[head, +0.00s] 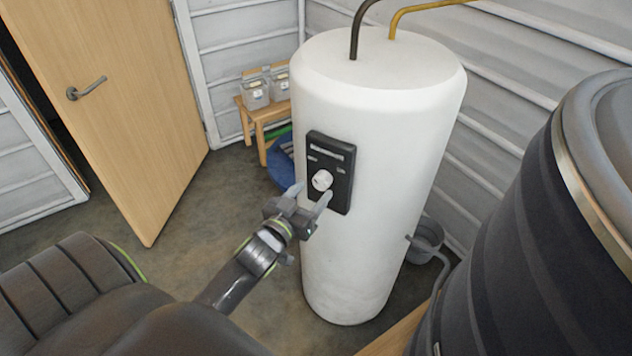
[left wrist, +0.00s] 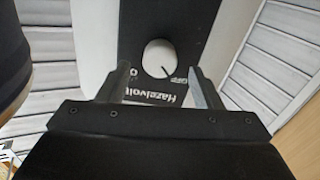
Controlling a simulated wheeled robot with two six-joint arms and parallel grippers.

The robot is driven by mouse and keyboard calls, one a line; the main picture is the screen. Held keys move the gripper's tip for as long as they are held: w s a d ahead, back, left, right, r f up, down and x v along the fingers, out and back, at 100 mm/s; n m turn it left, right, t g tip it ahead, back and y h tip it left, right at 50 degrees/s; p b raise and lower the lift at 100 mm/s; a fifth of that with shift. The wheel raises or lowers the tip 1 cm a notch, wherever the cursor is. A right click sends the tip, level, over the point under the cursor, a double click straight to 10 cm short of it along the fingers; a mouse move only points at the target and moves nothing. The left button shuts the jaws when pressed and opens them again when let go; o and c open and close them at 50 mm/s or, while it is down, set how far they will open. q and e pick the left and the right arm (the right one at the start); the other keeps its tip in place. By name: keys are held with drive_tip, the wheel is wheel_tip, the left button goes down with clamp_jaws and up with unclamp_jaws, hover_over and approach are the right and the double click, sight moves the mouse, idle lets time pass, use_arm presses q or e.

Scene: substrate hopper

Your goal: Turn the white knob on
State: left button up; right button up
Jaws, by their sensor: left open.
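The white round knob (head: 322,180) sits on a black control panel (head: 343,203) on the front of a tall white tank (head: 395,130). My left gripper (head: 311,192) is open just in front of the panel, its fingers pointing at the knob, holding nothing. In the left wrist view the knob (left wrist: 159,55) lies between and slightly beyond the two fingertips (left wrist: 162,78). A dark line on the knob points to the lower right, beside small lettering that looks like OFF. "Hazelvolt" is upside down below it. Contact with the knob cannot be told. My right gripper is not in view.
A large dark ribbed barrel (head: 510,230) stands close on the right. A wooden door (head: 125,110) is at the left. A small wooden stand (head: 262,115) with clear containers is behind the tank. A grey bucket (head: 425,240) is beside the tank's right side.

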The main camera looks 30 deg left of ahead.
sight(322, 180)
use_arm(q)
drive_tip(key=shift+w+a, duration=0.1)
drive_tip(key=shift+w, duration=1.3)
drive_tip(key=c, duration=1)
